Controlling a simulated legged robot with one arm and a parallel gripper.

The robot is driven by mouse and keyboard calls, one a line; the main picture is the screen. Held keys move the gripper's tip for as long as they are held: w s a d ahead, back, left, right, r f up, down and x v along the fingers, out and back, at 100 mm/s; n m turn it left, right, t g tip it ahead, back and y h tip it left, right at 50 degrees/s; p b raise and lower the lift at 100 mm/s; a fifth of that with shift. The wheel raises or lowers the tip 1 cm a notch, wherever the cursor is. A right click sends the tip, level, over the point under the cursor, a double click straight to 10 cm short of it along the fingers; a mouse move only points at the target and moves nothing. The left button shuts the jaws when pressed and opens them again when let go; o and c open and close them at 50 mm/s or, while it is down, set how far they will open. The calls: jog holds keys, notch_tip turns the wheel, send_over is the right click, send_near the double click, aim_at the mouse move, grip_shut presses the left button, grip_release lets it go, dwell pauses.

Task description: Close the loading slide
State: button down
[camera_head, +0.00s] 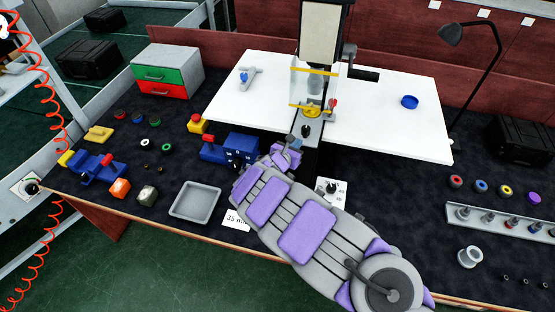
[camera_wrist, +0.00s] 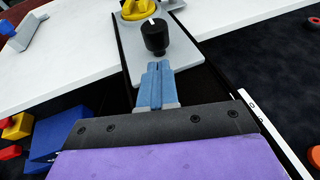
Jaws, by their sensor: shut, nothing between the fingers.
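The loading slide is a grey plate (camera_wrist: 185,50) with an upright black knob (camera_wrist: 155,37) near its front end. A round yellow part (camera_wrist: 140,8) sits behind the knob. In the head view the slide (camera_head: 312,128) runs out from under the press towards me, with the yellow part (camera_head: 312,111) below the clear guard. My gripper (camera_wrist: 160,66) has its blue fingers together with nothing between them. Its tips point at the knob and appear just in front of it; I cannot tell if they touch. In the head view my arm hides most of the gripper.
The press (camera_head: 324,35) stands above the slide, with a clear yellow-edged guard (camera_head: 299,85) and a side crank (camera_head: 362,74). White boards (camera_head: 390,120) flank it. A blue block (camera_head: 241,147) stands left of my gripper. A grey tray (camera_head: 195,216) lies at the front left.

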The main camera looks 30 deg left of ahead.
jog(key=s+a+r+p, duration=0.1)
jog(key=s+a+r, duration=0.15)
jog(key=s, duration=0.75)
jog(key=w+d+r+m+g+h, duration=0.25)
jog(key=d+r+m+h, duration=0.4)
jog(key=d, duration=0.85)
jog(key=w+d+r+m+g+h, duration=0.1)
jog(key=w+d+r+m+h, duration=0.2)
jog(key=d+r+m, duration=0.75)
jog(key=s+d+r+m+g, duration=0.1)
jog(key=s+d+m+g, duration=0.15)
jog(key=d, duration=0.55)
jog(key=s+d+r+m+g+h+b, duration=0.1)
jog(key=s+d+r+m+g, duration=0.1)
jog(key=s+d, duration=0.35)
jog(key=s+d+r+m+g, duration=0.1)
jog(key=s+d+m+g, duration=0.1)
jog(key=d, duration=0.7)
jog(key=s+d+f+m+g+y+b, duration=0.1)
jog(key=s+f+m+g+y, duration=0.3)
jog(key=s, duration=0.7)
jog(key=s+d+m+g+y+b, duration=0.1)
jog(key=s+m+g+y, duration=0.15)
jog(key=s+m, duration=0.55)
jog(key=s+a+f+y, duration=0.1)
jog(key=s+a+y, duration=0.3)
jog(key=s+a, duration=0.3)
jog(key=s, duration=0.4)
jog(key=shift+f+y, duration=0.3)
jog(key=shift+f, duration=0.05)
